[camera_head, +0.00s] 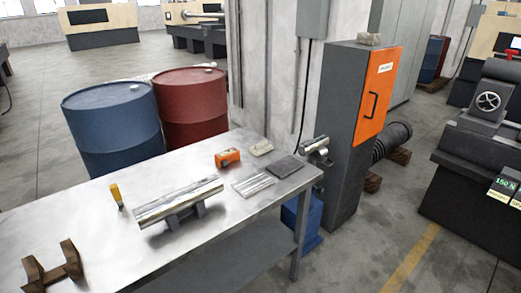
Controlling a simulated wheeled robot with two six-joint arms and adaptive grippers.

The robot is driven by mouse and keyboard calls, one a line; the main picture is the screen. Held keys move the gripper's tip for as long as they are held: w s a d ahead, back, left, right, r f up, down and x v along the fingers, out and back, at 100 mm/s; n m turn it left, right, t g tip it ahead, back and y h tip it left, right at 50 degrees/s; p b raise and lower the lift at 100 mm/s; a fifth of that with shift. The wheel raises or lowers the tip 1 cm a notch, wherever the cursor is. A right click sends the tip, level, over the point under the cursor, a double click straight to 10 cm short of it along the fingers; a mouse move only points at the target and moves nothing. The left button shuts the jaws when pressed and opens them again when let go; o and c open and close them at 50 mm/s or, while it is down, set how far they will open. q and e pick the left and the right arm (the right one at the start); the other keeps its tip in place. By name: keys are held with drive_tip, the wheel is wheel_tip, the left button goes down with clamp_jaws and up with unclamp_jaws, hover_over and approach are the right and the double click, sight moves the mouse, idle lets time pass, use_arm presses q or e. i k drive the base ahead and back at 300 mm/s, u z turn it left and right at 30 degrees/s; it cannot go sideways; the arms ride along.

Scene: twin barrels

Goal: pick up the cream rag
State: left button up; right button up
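A small folded pale cream cloth (261,147) lies flat near the back edge of the metal table, behind a dark grey flat plate and to the right of an orange box. A second crumpled, greyish-beige cloth-like thing (369,39) lies on top of the tall grey cabinet with the orange door. It is too small to tell its exact colour or material. Neither of my grippers shows in this view, and nothing is seen touching either cloth.
The metal table (110,232) carries a shiny cylinder (179,199) on a cradle, a yellow-handled tool (117,196), an orange box (227,157), a dark plate (286,166) and brown V-blocks (52,270). Blue (114,125) and red (191,100) barrels stand behind. The orange-doored cabinet (343,130) stands right.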

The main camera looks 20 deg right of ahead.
sight(262, 148)
drive_tip(key=z, duration=1.8)
drive_tip(key=i, duration=2.3)
drive_tip(key=u, duration=2.55)
